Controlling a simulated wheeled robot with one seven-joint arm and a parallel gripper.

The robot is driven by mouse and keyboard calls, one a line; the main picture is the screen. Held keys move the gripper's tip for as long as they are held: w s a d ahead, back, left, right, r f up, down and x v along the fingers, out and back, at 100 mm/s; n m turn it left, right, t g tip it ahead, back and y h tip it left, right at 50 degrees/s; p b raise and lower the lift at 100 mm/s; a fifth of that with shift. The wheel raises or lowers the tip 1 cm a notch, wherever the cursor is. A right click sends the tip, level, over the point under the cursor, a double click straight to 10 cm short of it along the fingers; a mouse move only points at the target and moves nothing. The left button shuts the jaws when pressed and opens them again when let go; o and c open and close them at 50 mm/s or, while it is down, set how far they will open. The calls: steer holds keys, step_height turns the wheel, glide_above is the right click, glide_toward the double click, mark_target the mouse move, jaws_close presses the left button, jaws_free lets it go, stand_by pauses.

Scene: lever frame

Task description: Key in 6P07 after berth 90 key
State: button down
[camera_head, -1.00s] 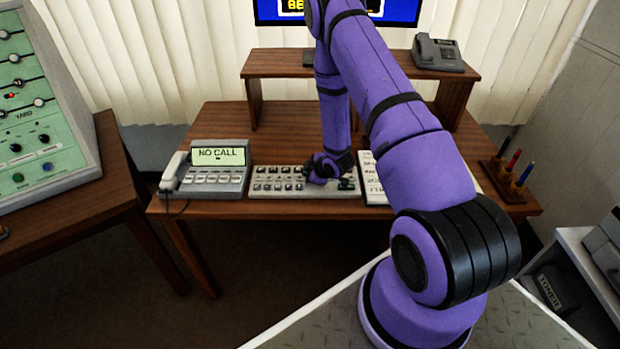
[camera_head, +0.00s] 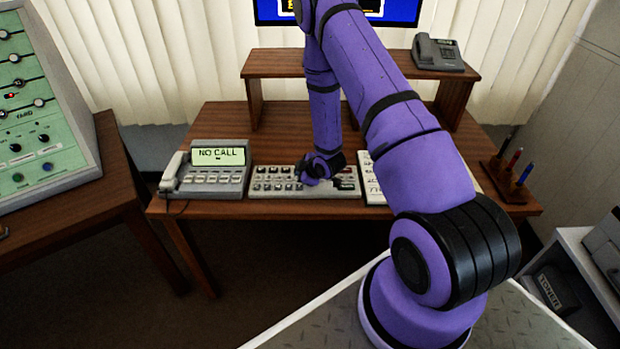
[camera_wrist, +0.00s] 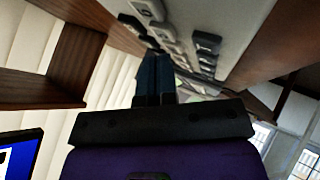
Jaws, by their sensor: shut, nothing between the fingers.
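The keyboard (camera_head: 262,187), a grey panel with several rows of dark and light keys, lies on the brown desk. My gripper (camera_head: 311,182) points down over its middle-right part in the head view, hiding some keys. In the wrist view my gripper's fingers (camera_wrist: 155,72) are together and empty, with their tips close to the key rows on the keyboard (camera_wrist: 238,30). I cannot tell whether they touch a key. Key labels are too small to read. The monitor (camera_head: 397,13) has a blue screen, mostly cut off and partly covered by my arm.
A desk phone (camera_head: 215,178) reading NO CALL stands left of the keyboard. A white printed sheet (camera_head: 371,185) lies to its right, partly behind my arm. A raised shelf (camera_head: 275,64) holds another phone (camera_head: 438,53). A pen holder (camera_head: 507,185) is at the right.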

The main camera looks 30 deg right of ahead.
mark_target(288, 188)
steer(key=shift+w+a, duration=0.15)
steer(key=shift+a, duration=2.6)
steer(key=shift+f, duration=0.2)
steer(key=shift+f, duration=0.25)
steer(key=shift+f, duration=0.35)
steer(key=shift+r, duration=0.8)
steer(key=shift+r, duration=0.1)
